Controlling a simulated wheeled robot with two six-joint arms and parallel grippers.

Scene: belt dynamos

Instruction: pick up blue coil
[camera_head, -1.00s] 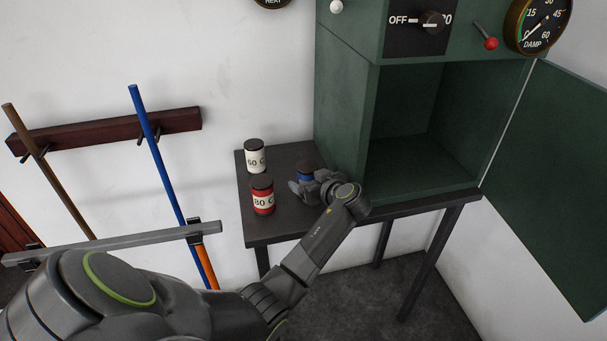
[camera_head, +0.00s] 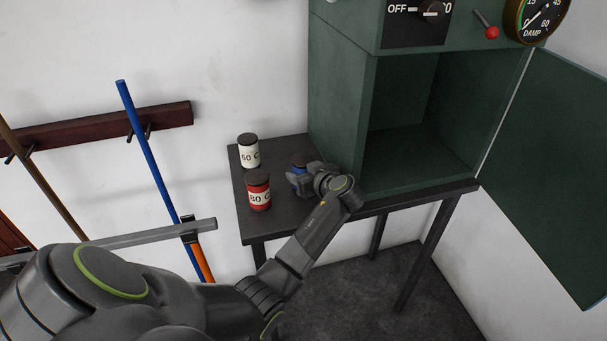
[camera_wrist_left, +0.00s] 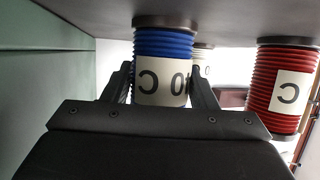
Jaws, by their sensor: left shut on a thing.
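The blue coil (camera_head: 298,164) stands on the dark table (camera_head: 250,229), mostly hidden behind my left gripper (camera_head: 303,180) in the head view. In the left wrist view, which is upside down, the blue coil (camera_wrist_left: 165,45) shows blue windings, a dark end and a pale label. My left gripper (camera_wrist_left: 163,85) has one finger on each side of the coil, shut on it at the label. The coil looks upright, its dark end at or close to the table surface. My right gripper is not in view.
A red coil (camera_head: 258,191) and a white coil (camera_head: 248,151) stand left of the blue one. The green cabinet (camera_head: 340,110) stands close on the right, with its compartment empty and its door (camera_head: 550,180) open. The table's front edge lies below the gripper.

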